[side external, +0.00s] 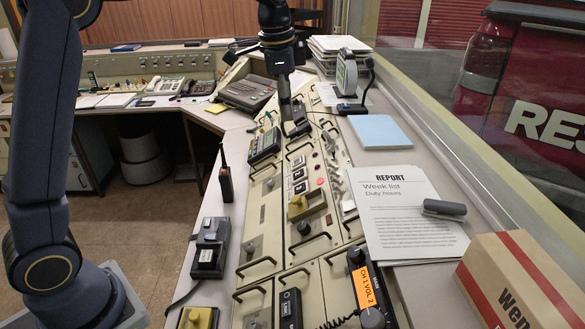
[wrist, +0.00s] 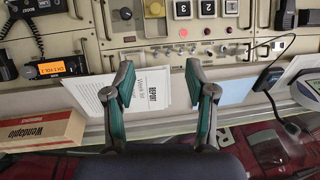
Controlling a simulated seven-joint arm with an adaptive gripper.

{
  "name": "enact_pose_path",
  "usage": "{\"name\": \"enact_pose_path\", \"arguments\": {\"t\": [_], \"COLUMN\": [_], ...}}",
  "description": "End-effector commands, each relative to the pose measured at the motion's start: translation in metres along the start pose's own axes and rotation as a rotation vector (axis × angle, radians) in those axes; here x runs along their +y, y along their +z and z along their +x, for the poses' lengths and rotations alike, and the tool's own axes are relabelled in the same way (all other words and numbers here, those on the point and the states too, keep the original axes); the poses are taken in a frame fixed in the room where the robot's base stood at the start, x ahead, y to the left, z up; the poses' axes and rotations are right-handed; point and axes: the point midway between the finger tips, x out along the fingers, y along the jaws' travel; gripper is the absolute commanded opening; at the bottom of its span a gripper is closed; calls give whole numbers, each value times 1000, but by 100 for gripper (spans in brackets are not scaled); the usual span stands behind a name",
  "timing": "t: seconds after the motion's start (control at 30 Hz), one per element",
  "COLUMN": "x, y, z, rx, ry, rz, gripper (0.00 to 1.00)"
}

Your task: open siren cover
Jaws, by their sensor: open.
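The console panel (side external: 268,215) runs away from the camera in the side external view. A yellow block-shaped piece (side external: 297,206) stands on a raised plate in its middle; a yellow piece also shows at the wrist view's top edge (wrist: 154,9). A small red button (side external: 320,181) sits beside the raised plate. I cannot tell which part is the siren cover; no siren label is readable. My gripper (side external: 292,112) is over the far part of the console. In the wrist view, my gripper (wrist: 160,84) has its green-padded fingers wide apart, with nothing between them.
A report sheet (side external: 395,238) and a blue pad (side external: 380,131) lie on the right ledge. A cardboard box (side external: 525,280) stands at front right. Several bar handles and toggles rise from the panel.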

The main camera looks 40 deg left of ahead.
Motion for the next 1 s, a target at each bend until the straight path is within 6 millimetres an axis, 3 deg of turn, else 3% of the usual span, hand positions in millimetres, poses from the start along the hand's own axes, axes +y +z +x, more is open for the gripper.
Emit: {"name": "enact_pose_path", "arguments": {"t": [0.03,0.2,0.57,1.0], "x": [-7,-14,-5,6], "y": [-8,-16,-8,3], "z": [24,81,137,236], "rx": [-25,-85,-115,-114], "ry": [27,93,123,122], "rz": [4,2,1,0], "gripper": [56,56,56,56]}}
